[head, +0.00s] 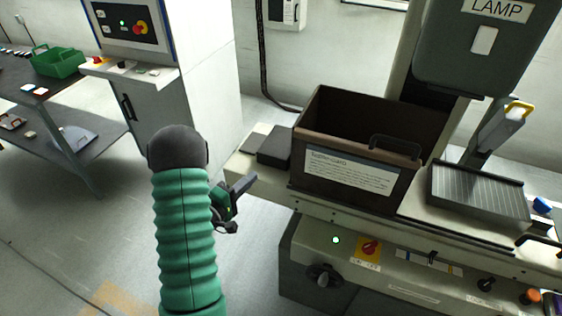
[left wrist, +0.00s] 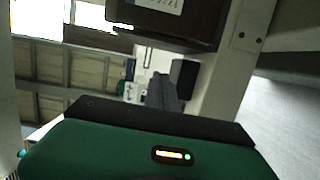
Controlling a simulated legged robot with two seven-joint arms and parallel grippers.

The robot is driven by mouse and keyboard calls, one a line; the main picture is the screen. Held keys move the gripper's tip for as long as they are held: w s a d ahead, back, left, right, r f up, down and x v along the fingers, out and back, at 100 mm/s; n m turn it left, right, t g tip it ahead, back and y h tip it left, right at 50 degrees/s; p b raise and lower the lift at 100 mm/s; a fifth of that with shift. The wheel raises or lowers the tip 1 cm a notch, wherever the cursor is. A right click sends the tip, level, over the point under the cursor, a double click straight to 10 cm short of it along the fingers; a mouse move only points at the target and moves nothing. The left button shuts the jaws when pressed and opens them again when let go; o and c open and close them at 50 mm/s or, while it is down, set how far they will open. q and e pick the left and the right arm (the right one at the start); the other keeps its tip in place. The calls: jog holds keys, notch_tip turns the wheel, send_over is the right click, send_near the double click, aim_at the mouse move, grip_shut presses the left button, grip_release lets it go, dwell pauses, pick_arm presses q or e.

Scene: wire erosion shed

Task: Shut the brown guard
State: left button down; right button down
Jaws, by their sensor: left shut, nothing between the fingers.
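The brown guard (head: 325,186) is a dark brown, box-like cover with an open top, standing on the bed of the machine. It has a white printed label on its front and a black handle (head: 395,146) at its upper right. In the left wrist view the guard (left wrist: 205,22) shows at the top, cut off by the frame. My left gripper (head: 243,186) is shut and empty, left of the guard and apart from it, beside the bed's left end. My right gripper is not in view.
A dark block (head: 274,147) sits on the bed left of the guard. A grey ribbed plate (head: 478,192) lies right of it, under the machine head marked LAMP (head: 487,50). Knobs, including a red switch (head: 370,248), line the front. A control cabinet (head: 185,85) stands at the back left.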

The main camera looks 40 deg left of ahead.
pick_arm(q)
jog(key=w+d+p, duration=0.2)
jog(key=w+d, duration=0.1)
jog(key=w, duration=0.8)
jog(key=shift+w+d+r, duration=0.2)
jog(key=shift+d+r, duration=0.05)
